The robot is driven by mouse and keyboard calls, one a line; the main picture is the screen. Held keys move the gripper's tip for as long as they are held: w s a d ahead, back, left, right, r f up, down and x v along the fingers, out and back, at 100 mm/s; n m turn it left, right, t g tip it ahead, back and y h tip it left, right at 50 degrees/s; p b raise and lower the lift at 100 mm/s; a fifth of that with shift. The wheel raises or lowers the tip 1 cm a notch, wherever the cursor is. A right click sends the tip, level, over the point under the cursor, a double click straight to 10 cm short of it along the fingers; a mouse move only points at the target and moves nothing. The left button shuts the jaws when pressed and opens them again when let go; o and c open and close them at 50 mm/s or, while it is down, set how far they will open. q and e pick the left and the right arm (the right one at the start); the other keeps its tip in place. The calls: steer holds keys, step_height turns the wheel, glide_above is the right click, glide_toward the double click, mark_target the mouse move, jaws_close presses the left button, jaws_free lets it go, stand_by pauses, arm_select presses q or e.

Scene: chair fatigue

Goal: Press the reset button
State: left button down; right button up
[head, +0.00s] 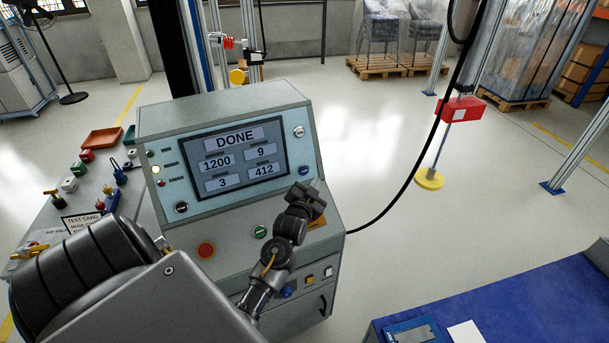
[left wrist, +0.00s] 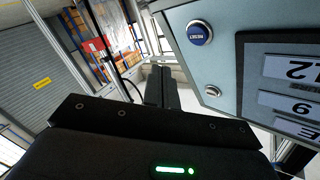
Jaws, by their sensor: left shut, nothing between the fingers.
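The reset button (left wrist: 200,32) is a round blue button with a silver ring, lettered RESET, in the left wrist view. In the head view it is the small blue button (head: 304,170) to the right of the screen on the grey console (head: 225,112). My left gripper (head: 316,186) is shut and empty, in front of the console's right side, just below the button in the picture. In the left wrist view its fingers (left wrist: 160,86) lie left of the button and apart from it. My right gripper is not in view.
The console screen (head: 236,160) reads DONE, 1200, 9, 3 and 412. A silver knob (head: 299,131) sits above the reset button. Red (head: 206,250) and green (head: 260,232) buttons are on the lower ledge. A black cable hangs right of the console.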

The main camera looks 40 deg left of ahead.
mark_target(304, 170)
arm_select(q)
steer(key=a, duration=0.1)
steer(key=w+a+b, duration=0.1)
steer(key=a+f, duration=0.1)
steer(key=shift+w+a+f+b, duration=0.1)
steer(key=shift+w+a+b, duration=0.2)
steer(key=shift+w+a, duration=0.25)
steer(key=shift+a, duration=0.35)
stand_by(1.3)
steer(key=shift+a, duration=0.1)
steer(key=shift+w+a+f, duration=0.15)
steer(key=shift+a, duration=0.1)
steer(key=shift+w+a+f, duration=0.1)
steer(key=shift+a, duration=0.25)
stand_by(0.7)
steer(key=shift+d, duration=0.15)
steer(key=shift+s+d+r+p, duration=0.2)
steer(key=shift+s+d+p, duration=0.1)
steer(key=shift+d+p, duration=0.25)
